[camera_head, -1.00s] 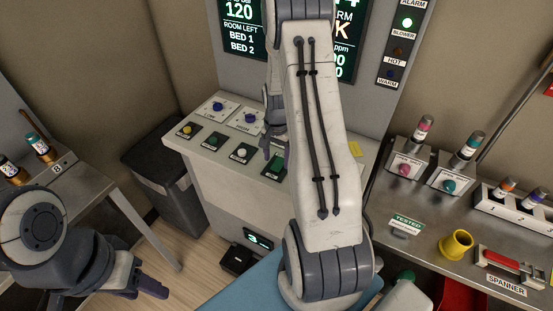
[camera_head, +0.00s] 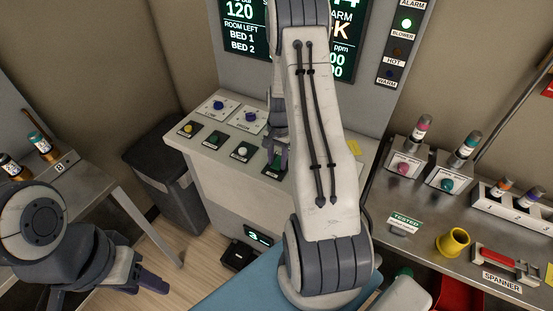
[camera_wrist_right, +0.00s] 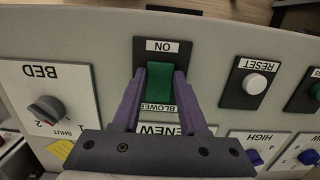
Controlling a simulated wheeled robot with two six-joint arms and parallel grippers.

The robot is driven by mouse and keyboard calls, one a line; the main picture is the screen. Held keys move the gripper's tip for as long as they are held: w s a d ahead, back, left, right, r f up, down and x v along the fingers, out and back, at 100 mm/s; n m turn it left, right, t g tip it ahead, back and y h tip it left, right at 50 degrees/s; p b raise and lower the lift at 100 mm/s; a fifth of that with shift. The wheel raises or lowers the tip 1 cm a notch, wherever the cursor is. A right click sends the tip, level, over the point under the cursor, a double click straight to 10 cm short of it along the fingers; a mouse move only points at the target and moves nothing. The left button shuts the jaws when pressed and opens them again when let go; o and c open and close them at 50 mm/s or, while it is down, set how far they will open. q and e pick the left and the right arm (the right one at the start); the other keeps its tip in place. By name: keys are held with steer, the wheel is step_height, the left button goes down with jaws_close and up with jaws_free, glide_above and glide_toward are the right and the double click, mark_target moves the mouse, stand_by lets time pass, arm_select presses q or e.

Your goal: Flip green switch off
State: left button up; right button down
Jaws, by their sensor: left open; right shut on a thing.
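The green switch (camera_wrist_right: 161,86) is a rocker on a black plate marked ON at one end and BLOWER at the other. My right gripper (camera_wrist_right: 160,74) has its purple fingers on either side of the rocker, shut on it. In the head view, my right gripper (camera_head: 277,156) is at the panel's right part, partly hidden by my arm, and covers most of the switch. My left gripper (camera_head: 150,283) is open and empty at lower left, away from the panel.
A reset button (camera_wrist_right: 256,84) and a bed knob (camera_wrist_right: 47,110) flank the switch. A green lamp (camera_head: 407,23) marked BLOWER is lit. A bench (camera_head: 425,225) with bottles, a yellow cup (camera_head: 454,243) and a spanner stands at right. A dark bin (camera_head: 170,175) stands left of the panel.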

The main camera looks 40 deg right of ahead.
steer(key=shift+d+g+y, duration=0.3)
steer(key=shift+y, duration=0.4)
arm_select(q)
steer(key=shift+r, duration=0.3)
arm_select(e)
steer(key=shift+w+r+y, duration=0.1)
steer(key=shift+y, duration=0.2)
steer(key=shift+c, duration=2.2)
jaws_free()
arm_select(q)
step_height(320, 180, down, 3)
steer(key=b, duration=0.3)
steer(key=shift+f, duration=0.15)
arm_select(e)
steer(key=v, duration=1)
steer(key=shift+r, duration=0.2)
